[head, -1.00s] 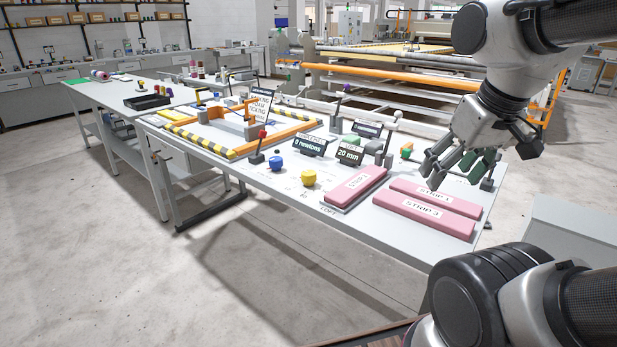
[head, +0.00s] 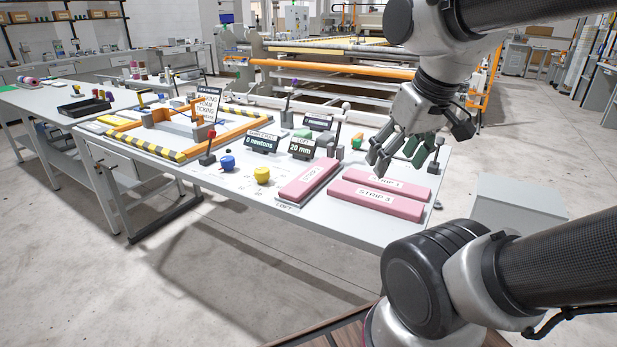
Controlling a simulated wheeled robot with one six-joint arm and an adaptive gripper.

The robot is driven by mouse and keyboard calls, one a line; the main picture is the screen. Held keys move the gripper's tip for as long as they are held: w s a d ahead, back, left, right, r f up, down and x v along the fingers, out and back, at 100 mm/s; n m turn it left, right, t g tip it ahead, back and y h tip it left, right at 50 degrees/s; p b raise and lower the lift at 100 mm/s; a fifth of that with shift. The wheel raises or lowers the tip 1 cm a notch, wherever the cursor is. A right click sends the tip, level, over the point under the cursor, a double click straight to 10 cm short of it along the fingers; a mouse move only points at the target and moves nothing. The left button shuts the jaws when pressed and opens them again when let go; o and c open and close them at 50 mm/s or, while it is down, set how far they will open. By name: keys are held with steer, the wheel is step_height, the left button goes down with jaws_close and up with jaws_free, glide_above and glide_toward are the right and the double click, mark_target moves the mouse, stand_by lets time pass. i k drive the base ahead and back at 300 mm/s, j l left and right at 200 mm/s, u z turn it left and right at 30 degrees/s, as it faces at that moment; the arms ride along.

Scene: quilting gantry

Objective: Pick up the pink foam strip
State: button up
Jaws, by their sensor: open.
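Several pink foam pieces lie at the right end of the grey bench. One pink strip labelled STRIP 3 (head: 345,200) lies nearest the front edge. Another pink strip, labelled STRIP 1 (head: 415,191), lies just behind it, its label partly hidden by a fingertip. A third pink strip (head: 304,182) lies to their left at an angle on a grey base; its label is hard to read. My gripper (head: 408,162) is open and empty, fingers pointing down, above and behind the strip labelled STRIP 1. Its exact height over the bench is hard to tell.
A blue knob (head: 227,163) and a yellow knob (head: 262,176) stand left of the strips. Small displays reading 0 newtons (head: 260,142) and 20 mm (head: 300,149) stand behind. An orange frame (head: 125,127) with striped edges lies further left. A grey box (head: 515,203) stands right of the bench.

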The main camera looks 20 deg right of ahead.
mark_target(296, 190)
steer(key=i+j+z, duration=0.15)
steer(key=j, duration=0.2)
steer(key=i+j+z, duration=0.2)
steer(key=j, duration=0.2)
steer(key=i+j+z, duration=0.15)
steer(key=j, duration=0.25)
steer(key=i+j+z, duration=0.15)
steer(key=j, duration=0.3)
